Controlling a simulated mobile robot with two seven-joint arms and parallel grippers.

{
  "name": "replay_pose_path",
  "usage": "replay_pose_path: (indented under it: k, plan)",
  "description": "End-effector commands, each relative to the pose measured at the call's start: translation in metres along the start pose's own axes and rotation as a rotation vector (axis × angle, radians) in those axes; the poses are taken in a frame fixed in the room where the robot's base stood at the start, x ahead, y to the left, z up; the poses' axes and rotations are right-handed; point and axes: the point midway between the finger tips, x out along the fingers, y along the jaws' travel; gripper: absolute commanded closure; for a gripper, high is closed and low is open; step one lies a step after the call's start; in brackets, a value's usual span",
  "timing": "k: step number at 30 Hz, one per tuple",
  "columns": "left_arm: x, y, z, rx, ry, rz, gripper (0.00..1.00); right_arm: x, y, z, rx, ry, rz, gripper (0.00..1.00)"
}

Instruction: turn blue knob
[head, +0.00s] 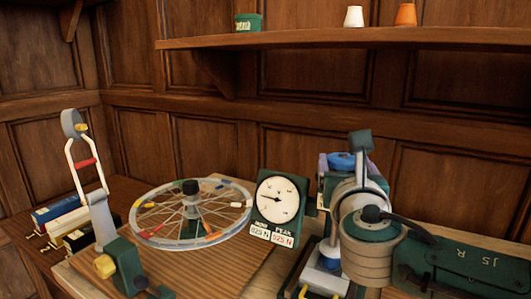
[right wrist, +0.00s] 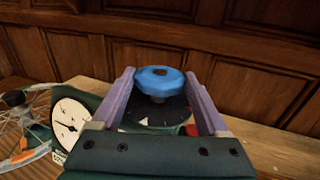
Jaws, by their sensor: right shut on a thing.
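The blue knob (right wrist: 158,80) is a round, faceted knob on a dark, disc-shaped base with a white mark, seen in the right wrist view. My right gripper (right wrist: 160,84) has its two purple fingers on either side of the knob and is shut on it. In the head view the blue knob (head: 341,160) shows only in part at the right of centre, behind my right gripper (head: 343,163) and wrist, which hide most of its mount. My left gripper is not in view.
A dial gauge (head: 278,206) stands just left of the knob. A green-based lever device (head: 122,262) and several small boxes (head: 62,212) are further left. A shelf (head: 300,39) runs along the panelled wall.

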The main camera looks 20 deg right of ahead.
Motion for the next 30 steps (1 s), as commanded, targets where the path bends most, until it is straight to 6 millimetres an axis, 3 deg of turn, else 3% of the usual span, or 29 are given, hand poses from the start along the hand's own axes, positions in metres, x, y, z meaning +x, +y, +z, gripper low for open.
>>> replay_pose_path:
  k: [18, 30]
  plan:
    - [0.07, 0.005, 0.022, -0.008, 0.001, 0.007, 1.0, 0.003, 0.009, -0.003, 0.003, -0.008, -0.48, 0.78]
    - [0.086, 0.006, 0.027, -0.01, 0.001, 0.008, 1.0, 0.003, 0.009, 0.001, 0.002, -0.008, -0.581, 0.78]
